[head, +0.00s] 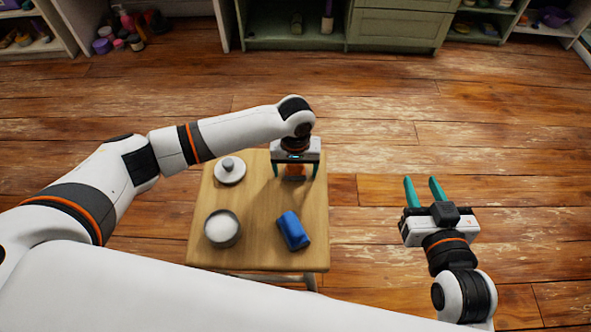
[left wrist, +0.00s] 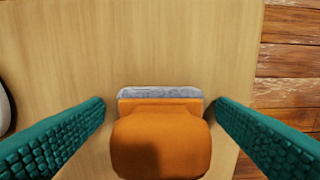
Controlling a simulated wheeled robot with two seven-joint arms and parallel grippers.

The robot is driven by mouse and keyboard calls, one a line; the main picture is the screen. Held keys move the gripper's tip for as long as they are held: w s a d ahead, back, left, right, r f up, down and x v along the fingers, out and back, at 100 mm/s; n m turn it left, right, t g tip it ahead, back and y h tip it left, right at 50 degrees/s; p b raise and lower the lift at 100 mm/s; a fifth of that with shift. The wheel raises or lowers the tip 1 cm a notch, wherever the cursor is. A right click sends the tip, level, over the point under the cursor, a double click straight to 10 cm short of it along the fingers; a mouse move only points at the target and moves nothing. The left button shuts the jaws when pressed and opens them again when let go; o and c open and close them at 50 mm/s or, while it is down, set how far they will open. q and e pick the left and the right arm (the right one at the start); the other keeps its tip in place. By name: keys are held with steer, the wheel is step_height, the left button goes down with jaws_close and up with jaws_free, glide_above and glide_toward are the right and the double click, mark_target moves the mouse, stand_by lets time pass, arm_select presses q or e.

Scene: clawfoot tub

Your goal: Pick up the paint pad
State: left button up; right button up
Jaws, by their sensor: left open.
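The paint pad (left wrist: 160,140) shows in the left wrist view as an orange block with a grey pad edge, lying on the wooden table. It also shows in the head view (head: 293,171), partly hidden by my left gripper (head: 296,170). My left gripper is open above the pad, with one teal finger on each side of it. In the left wrist view both fingers are apart from the pad. My right gripper (head: 425,192) is open and empty, off to the right of the table.
The small wooden table (head: 255,203) also carries a lidded white dish (head: 230,175), a round container with white contents (head: 222,230) and a blue object (head: 293,230). Wooden floor surrounds it. Green cabinets (head: 398,25) and shelves stand at the back.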

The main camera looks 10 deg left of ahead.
arm_select(q)
steer(key=c, duration=1.1)
steer(key=shift+r, duration=0.2)
